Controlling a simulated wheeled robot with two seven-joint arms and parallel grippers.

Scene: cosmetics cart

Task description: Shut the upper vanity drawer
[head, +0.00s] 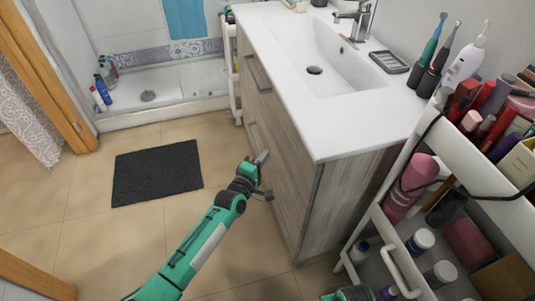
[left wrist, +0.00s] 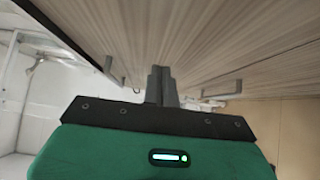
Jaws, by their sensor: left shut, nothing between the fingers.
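The vanity (head: 335,200) has wood-grain drawer fronts under a white basin top. The upper drawer (head: 268,100) has a grey bar handle near its top; from this angle I cannot tell whether it stands slightly out. The lower drawer (head: 278,180) is below it, its handle partly in view. My left gripper (head: 262,157) is shut and empty, just in front of the vanity's front at about the lower drawer's height. In the left wrist view, its closed fingers (left wrist: 161,80) point along the wood fronts, between two bar handles. Contact cannot be told.
A white cart (head: 372,225) with bottles and cosmetics stands close at the vanity's right. A dark mat (head: 157,172) lies on the floor to the left. The tiled floor around my left arm is clear. A shower tray (head: 165,112) is at the back.

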